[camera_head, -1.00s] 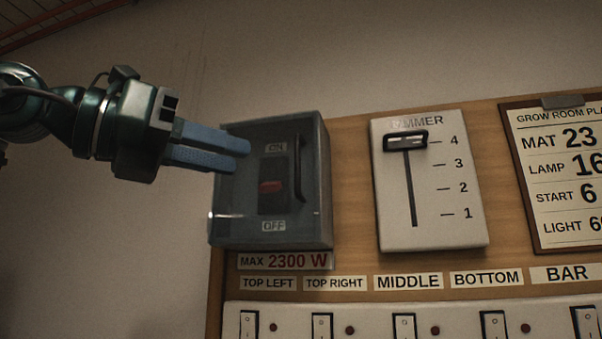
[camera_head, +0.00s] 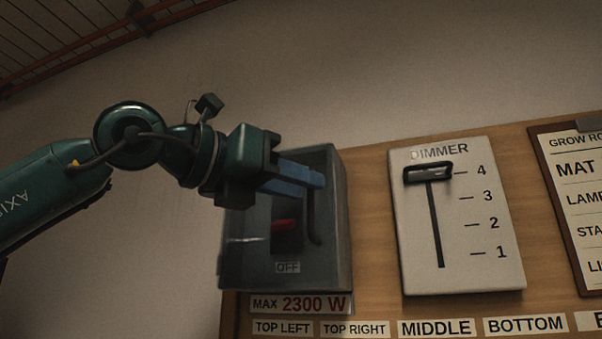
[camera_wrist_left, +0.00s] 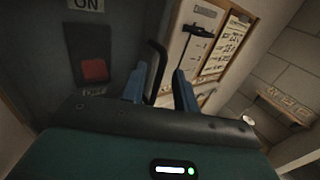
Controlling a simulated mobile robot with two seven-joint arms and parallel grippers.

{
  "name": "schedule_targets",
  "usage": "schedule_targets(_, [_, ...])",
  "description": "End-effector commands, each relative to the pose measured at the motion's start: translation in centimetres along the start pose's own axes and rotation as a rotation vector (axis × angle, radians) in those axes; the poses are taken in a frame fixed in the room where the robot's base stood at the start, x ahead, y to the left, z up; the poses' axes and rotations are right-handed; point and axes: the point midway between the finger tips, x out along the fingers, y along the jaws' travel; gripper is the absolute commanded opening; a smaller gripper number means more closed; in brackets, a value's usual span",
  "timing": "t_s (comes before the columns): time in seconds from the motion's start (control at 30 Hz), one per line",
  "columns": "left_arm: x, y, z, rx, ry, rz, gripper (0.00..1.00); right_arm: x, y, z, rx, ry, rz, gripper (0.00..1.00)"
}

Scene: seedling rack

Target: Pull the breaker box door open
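The grey breaker box (camera_head: 335,260) is on the wooden board, its door shut. Its front shows a red switch (camera_head: 284,224) and an OFF label; my gripper hides the ON label in the head view. The dark upright door handle (camera_head: 315,225) is at the right side of the door, its upper part hidden behind my fingers. My left gripper (camera_head: 316,179) is at the handle's upper part. In the left wrist view its blue fingers are apart, and the handle (camera_wrist_left: 155,70) shows between them; I cannot tell if they touch it. My right gripper is out of view.
A white dimmer panel (camera_head: 480,275) with a slider near 4 is right of the box. A framed grow room sheet (camera_head: 580,195) hangs farther right. Labels sit below the box. The wall left of and above the box is bare.

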Motion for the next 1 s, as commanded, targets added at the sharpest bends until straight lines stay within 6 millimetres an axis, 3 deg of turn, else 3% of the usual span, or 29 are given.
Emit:
schedule_targets(0.13, [1.01, 0.04, 0.07, 0.0, 0.0, 0.001, 0.3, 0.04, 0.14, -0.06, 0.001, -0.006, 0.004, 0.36])
schedule_targets(0.43, [1.2, 0.02, -0.02, 0.0, -0.001, 0.0, 0.3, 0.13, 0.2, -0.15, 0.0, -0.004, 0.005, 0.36])
schedule_targets(0.8, [1.16, 0.02, -0.01, 0.0, -0.001, 0.0, 0.0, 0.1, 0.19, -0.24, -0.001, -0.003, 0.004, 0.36])
schedule_targets(1.0, [1.15, 0.03, -0.01, 0.0, -0.001, 0.0, 0.0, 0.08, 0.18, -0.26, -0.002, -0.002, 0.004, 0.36])
